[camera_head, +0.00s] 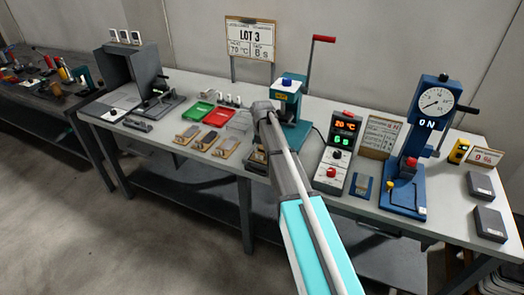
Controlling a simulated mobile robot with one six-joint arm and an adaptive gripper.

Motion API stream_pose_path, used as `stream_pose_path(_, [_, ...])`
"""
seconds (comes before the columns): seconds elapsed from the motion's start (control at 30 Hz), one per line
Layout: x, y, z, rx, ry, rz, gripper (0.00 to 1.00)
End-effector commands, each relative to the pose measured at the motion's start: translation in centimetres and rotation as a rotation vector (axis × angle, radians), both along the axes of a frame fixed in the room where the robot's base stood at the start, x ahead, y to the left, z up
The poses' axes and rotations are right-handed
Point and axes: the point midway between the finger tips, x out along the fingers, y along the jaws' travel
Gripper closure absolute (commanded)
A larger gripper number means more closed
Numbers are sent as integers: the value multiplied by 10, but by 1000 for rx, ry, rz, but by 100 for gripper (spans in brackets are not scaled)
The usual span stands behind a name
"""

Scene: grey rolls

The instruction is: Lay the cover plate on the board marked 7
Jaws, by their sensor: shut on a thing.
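Several small tan boards lie in a row on the bench, among them a left board (187,134), a middle board (205,141) and a right board (226,148), with grey pieces on them. Another dark board-like piece (256,160) shows beside my arm. The numbers are too small to read, so I cannot tell which is board 7. My gripper (263,147) is low over the bench beside that dark piece, largely hidden by my own arm. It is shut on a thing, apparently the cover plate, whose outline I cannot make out.
A green tray (197,109) and a red tray (218,117) lie behind the boards. A teal press (288,97) stands close behind my arm. A control box (339,150) and a blue gauge press (412,150) stand to the right. A grey machine (134,75) is at left.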

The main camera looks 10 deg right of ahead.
Motion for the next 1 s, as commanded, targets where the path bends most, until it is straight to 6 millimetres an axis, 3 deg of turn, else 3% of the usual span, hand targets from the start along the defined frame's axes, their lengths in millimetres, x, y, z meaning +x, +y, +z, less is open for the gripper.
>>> stream_pose_path(0.3, [0,0,-7,0,0,0,97])
stream_pose_path(0.33, [0,0,-7,0,0,0,46])
stream_pose_path(0.53, [0,0,-6,0,0,0,10])
stream_pose_path(1.0, [0,0,-5,0,0,0,10])
